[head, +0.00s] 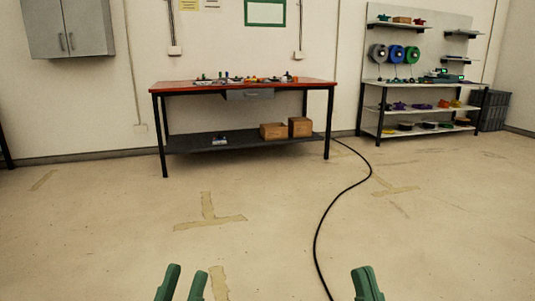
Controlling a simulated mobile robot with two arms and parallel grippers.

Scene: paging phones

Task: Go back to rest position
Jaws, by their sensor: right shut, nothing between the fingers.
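My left gripper (186,271) shows at the bottom edge of the head view, left of the middle. Its two green fingers stand apart with bare floor between them, so it is open and empty. My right gripper (366,283) shows at the bottom edge, right of the middle. Its green fingers are together and hold nothing. Both grippers are apart from every object. Their arms are out of view below the frame.
A red-topped workbench (180,87) with small items stands by the back wall. A shelf unit (408,86) with spools is at the back right. A grey cabinet (68,28) hangs at upper left. A black cable (319,226) crosses the otherwise clear floor.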

